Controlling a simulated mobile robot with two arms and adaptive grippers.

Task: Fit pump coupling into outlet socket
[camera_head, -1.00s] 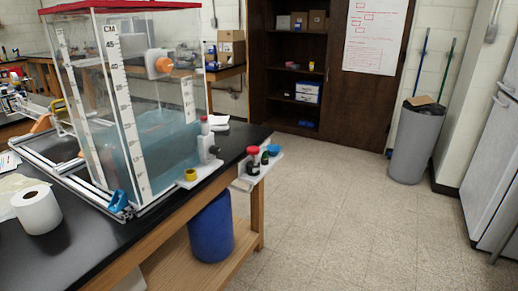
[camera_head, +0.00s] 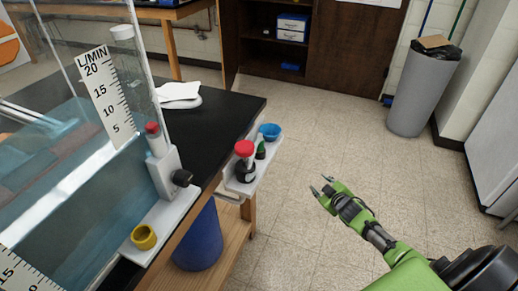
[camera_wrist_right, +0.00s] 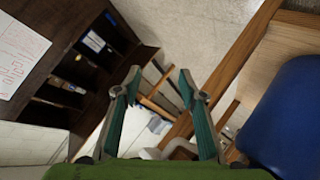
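A yellow ring (camera_head: 143,237), which looks like the coupling, lies on the white ledge at the front corner of the water tank. A white pump body (camera_head: 165,174) with a red-topped tube stands on the same ledge behind the ring. A black round fitting (camera_head: 182,178), which may be the outlet socket, sticks out of its right side. The ring is apart from it. My right gripper (camera_head: 322,187) is open and empty, over the floor to the right of the bench. Its two spread fingers show in the right wrist view (camera_wrist_right: 160,75). My left gripper is out of view.
A white side shelf (camera_head: 258,179) at the bench edge holds a red-capped bottle (camera_head: 244,160), a small dark bottle (camera_head: 260,149) and a blue bowl (camera_head: 269,131). A blue barrel (camera_head: 199,241) stands below. The floor around my right gripper is clear.

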